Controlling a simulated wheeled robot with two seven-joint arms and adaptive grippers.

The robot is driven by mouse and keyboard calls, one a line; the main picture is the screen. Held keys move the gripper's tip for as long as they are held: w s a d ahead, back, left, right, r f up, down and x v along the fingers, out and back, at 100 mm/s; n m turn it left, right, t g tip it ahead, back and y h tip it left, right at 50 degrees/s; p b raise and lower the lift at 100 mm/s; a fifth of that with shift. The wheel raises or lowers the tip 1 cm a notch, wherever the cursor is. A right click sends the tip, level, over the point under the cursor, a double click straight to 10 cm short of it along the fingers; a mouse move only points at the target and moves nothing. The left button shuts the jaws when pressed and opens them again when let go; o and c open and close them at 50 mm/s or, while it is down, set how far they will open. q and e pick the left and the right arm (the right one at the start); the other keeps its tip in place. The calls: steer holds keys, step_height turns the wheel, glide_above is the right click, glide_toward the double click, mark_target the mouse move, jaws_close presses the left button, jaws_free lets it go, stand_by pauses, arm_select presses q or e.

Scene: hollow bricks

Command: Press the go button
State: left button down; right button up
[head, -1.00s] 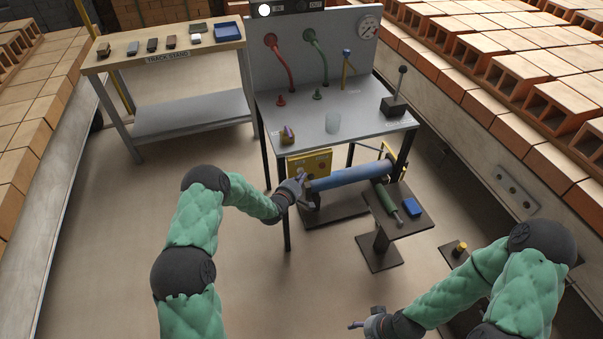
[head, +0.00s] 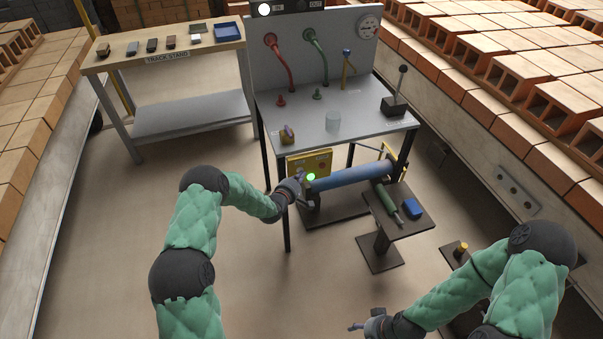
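A yellow control box (head: 297,164) hangs under the front of the grey bench. A green light, which looks like the go button (head: 311,177), glows at its lower edge. My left gripper (head: 301,176) is at the box, with its fingertips just left of the green light. I cannot tell whether they touch it. The fingers are too small to tell whether they are open or shut. My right gripper (head: 354,326) is low at the bottom of the head view, far from the box, and its finger state is unclear.
A blue cylinder (head: 345,177) lies below the bench, right of the box. A small dark stand (head: 420,223) holds a green tool and a blue block. The grey bench (head: 360,125) carries a clear cup and a lever. Floor left of my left arm is free.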

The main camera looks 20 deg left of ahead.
arm_select(q)
steer(key=shift+s+d, duration=0.2)
steer(key=shift+s, duration=0.05)
steer(key=s+d, duration=0.1)
steer(key=s+d+p, duration=0.1)
steer(key=s, duration=0.1)
steer(key=s+d, duration=0.1)
steer(key=s, duration=0.1)
steer(key=shift+d, duration=0.1)
stand_by(0.5)
stand_by(0.3)
steer(key=s+d+f+m+g+p, duration=0.1)
steer(key=s+d+f+m+g, duration=0.25)
steer(key=s+f, duration=0.35)
steer(key=s+d+m+g, duration=0.2)
steer(key=s+m+g, duration=0.1)
steer(key=s, duration=0.7)
steer(key=s+d+f+m+g+h+p, duration=0.1)
steer(key=s+m+g, duration=0.3)
steer(key=s, duration=0.7)
steer(key=s+d+m+g+p, duration=0.1)
steer(key=s+d+m+g, duration=0.2)
steer(key=s, duration=0.8)
steer(key=shift+f+m+g, duration=0.4)
steer(key=shift+m+g, duration=0.15)
steer(key=shift+m, duration=0.3)
